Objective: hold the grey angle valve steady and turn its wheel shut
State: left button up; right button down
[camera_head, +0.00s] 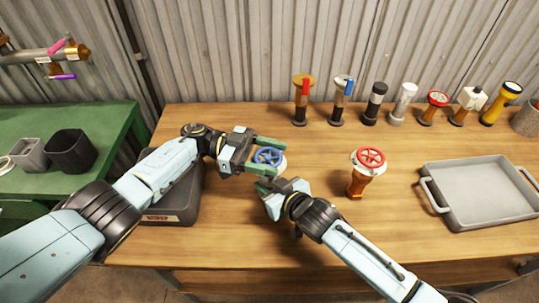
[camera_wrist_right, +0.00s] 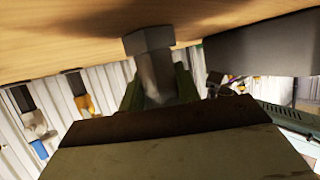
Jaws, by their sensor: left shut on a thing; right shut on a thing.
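The grey angle valve carries a blue wheel (camera_head: 268,156), which faces up near the middle of the table in the head view. My left gripper (camera_head: 264,154) is shut on this wheel, with green fingers on either side. My right gripper (camera_head: 270,175) is lower and nearer the front, shut on the valve's body. In the right wrist view the grey valve body (camera_wrist_right: 155,72) is between the green fingers, with its wider end by the table surface. In the head view the body is mostly hidden by the wheel and grippers.
An orange valve with a red wheel (camera_head: 369,160) stands to the right. Beyond it is a grey tray (camera_head: 480,190). Several torches and fittings, including a yellow one (camera_head: 497,105), line the back. A dark case (camera_head: 175,205) lies under my left arm. A green bench (camera_head: 110,135) is at left.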

aim_at(269, 157)
pick_arm(q)
jog(key=shift+d+f+m+g+y, duration=0.1)
jog(key=shift+f+m+g+y, duration=0.2)
jog(key=shift+m+g, duration=0.15)
jog(key=shift+s+r+g, duration=0.1)
jog(key=shift+r+g, duration=0.05)
jog(key=shift+g, duration=0.2)
jog(key=o, duration=1)
jog(key=shift+r, duration=0.1)
jog(key=shift+r, duration=0.15)
jog(key=shift+r, duration=4.9)
